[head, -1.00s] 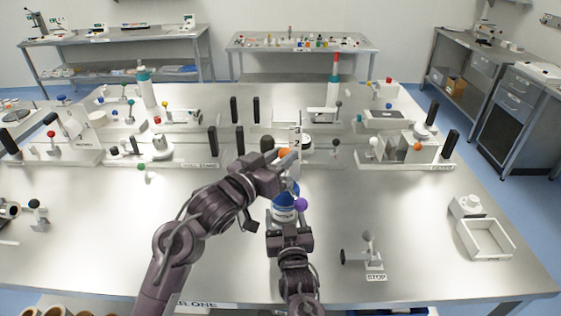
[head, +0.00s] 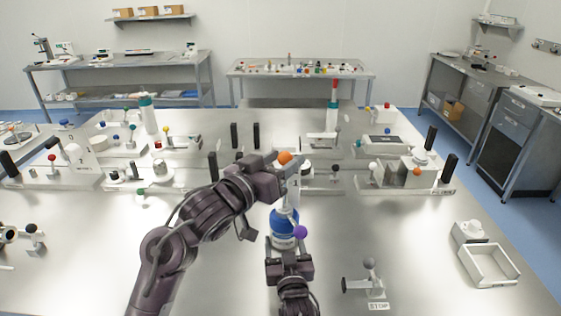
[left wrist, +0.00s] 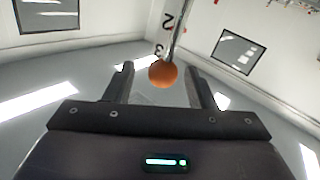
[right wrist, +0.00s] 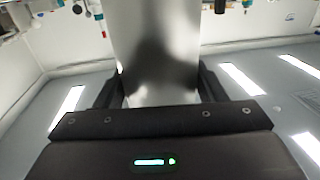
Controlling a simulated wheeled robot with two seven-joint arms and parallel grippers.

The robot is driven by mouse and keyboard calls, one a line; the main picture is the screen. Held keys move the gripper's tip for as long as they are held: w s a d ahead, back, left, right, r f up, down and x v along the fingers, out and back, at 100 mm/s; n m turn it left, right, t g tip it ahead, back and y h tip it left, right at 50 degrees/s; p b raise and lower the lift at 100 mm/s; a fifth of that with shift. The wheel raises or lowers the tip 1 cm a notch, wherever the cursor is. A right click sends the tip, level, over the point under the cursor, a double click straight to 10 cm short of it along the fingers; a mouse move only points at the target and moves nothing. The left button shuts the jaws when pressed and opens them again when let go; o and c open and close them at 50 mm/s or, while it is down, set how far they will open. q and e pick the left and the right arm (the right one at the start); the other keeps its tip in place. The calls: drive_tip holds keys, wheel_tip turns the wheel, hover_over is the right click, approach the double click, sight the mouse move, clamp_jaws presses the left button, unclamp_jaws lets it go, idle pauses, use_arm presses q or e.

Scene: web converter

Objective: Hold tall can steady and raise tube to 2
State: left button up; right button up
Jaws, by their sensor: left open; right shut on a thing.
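The tall can (head: 284,222), blue with a white band, stands in the middle of the table near its front. A purple ball (head: 299,232) is at its right side. My right gripper (head: 284,252) is shut on the can, whose grey wall (right wrist: 155,50) fills the right wrist view between the fingers. Above the can is an orange ball (head: 284,157), by a white strip numbered 1 (head: 295,185). My left gripper (left wrist: 162,85) is open, with the orange ball (left wrist: 163,73) between or just beyond its fingertips. A pale rod (left wrist: 178,42) and digits 2 and 3 show behind it. The tube is partly hidden.
A small fixture with a grey knob (head: 369,265) and a label stands at the front right. A white open tray (head: 488,265) is farther right. Fixtures with coloured knobs line the rear half of the table.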

use_arm(q)
drive_tip(key=shift+s+a+f, duration=0.1)
use_arm(e)
drive_tip(key=shift+s+f, duration=0.15)
drive_tip(key=shift+f, duration=0.55)
use_arm(q)
drive_tip(key=v, duration=1.2)
drive_tip(key=shift+r+p, duration=0.35)
use_arm(e)
drive_tip(key=shift+r, duration=0.3)
drive_tip(key=o, duration=1.5)
drive_tip(key=shift+r, duration=0.15)
drive_tip(key=shift+c, duration=0.2)
drive_tip(key=shift+w+r, duration=0.1)
drive_tip(key=shift+w, duration=0.1)
